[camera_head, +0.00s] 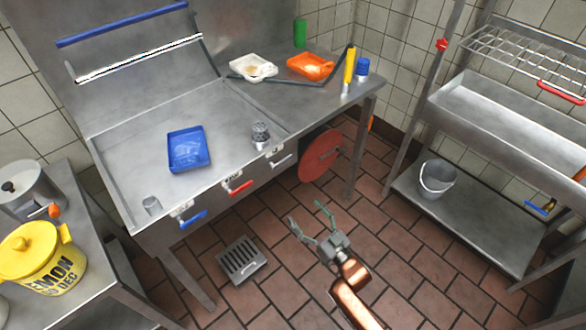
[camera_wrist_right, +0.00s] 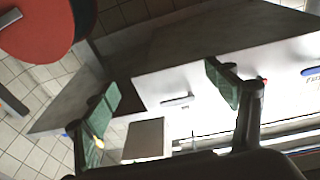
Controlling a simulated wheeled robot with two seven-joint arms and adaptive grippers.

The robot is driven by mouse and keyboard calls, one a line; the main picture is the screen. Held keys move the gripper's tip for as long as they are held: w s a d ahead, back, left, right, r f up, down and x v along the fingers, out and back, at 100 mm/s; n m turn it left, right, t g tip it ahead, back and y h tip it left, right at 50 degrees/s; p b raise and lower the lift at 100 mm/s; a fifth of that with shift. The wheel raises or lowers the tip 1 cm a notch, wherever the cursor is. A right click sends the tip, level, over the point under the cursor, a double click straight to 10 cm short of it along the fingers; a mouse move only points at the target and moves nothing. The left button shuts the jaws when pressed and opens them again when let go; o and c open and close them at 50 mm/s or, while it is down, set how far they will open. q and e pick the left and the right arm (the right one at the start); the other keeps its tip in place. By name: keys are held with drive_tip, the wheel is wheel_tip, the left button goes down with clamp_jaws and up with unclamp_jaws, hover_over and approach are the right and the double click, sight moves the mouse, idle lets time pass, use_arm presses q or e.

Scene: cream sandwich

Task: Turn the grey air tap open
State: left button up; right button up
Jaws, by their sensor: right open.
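The grey air tap (camera_head: 284,161) is a short light-grey lever on a white plate at the right end of the sink's front edge. In the right wrist view the grey lever (camera_wrist_right: 177,101) shows on a white plate, in the gap between my fingers and beyond them. My right gripper (camera_head: 308,214) is open and empty, in front of the sink and apart from the lever. Its green finger pads also show in the right wrist view (camera_wrist_right: 163,95). My left gripper is not in view.
A red lever (camera_head: 240,188) and a blue lever (camera_head: 193,218) sit left of the grey one. A red disc (camera_head: 320,155) hangs under the counter, right of the lever. A bucket (camera_head: 437,178) stands on the right shelf. The tiled floor ahead is mostly clear.

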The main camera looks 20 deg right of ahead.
sight(283, 163)
drive_tip(key=w+r, duration=0.3)
drive_tip(key=r, duration=0.1)
drive_tip(key=w+a+r+n+t+y, duration=0.1)
drive_tip(key=w+r, duration=0.2)
drive_tip(key=r, duration=0.1)
drive_tip(key=w+a+r+y+b, duration=0.1)
drive_tip(key=w+r, duration=0.2)
drive_tip(key=r, duration=0.2)
drive_tip(key=shift+w+a+n+t, duration=0.15)
drive_tip(key=shift+a+n+t, duration=0.15)
drive_tip(key=shift+t, duration=0.1)
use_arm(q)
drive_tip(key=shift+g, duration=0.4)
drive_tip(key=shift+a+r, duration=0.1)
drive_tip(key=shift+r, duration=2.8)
use_arm(e)
drive_tip(key=shift+w+a+r, duration=0.1)
drive_tip(key=shift+w+r, duration=0.2)
drive_tip(key=shift+w, duration=0.2)
drive_tip(key=shift+c, duration=0.4)
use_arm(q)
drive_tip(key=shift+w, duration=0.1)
use_arm(e)
drive_tip(key=shift+y, duration=0.3)
drive_tip(key=c, duration=1.6)
